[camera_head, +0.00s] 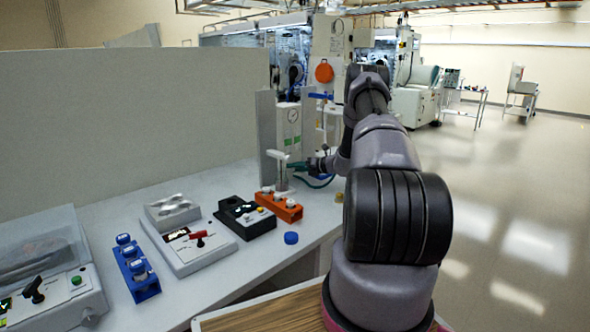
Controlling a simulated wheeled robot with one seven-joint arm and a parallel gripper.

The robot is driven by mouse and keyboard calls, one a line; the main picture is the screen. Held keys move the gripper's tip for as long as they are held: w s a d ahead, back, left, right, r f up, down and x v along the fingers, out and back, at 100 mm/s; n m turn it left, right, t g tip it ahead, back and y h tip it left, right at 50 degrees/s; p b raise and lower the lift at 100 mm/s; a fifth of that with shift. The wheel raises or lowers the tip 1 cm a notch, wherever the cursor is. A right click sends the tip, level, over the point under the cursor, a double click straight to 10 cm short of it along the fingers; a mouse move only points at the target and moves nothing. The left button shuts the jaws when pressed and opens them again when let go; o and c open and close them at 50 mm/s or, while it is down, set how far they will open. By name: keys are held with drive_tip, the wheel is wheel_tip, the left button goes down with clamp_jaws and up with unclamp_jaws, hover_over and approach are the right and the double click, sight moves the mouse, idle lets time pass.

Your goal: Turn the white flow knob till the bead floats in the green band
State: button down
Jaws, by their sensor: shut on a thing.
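The white flow knob (278,155) is a pale T-shaped piece low in front of the panel. My gripper (294,166), with teal fingers, reaches in from the right at the knob's height and is shut on it. The fingertips are small here, and the exact contact is hard to see.
A blue cap (291,238) lies near the front edge. A grey partition (110,125) runs behind.

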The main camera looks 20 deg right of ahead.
idle(0.4)
drive_tip(key=c, duration=0.5)
unclamp_jaws()
drive_tip(key=shift+c, duration=0.2)
drive_tip(key=shift+d, duration=0.1)
drive_tip(key=v, duration=1)
drive_tip(key=shift+s+d, duration=0.25)
drive_tip(key=shift+s, duration=0.05)
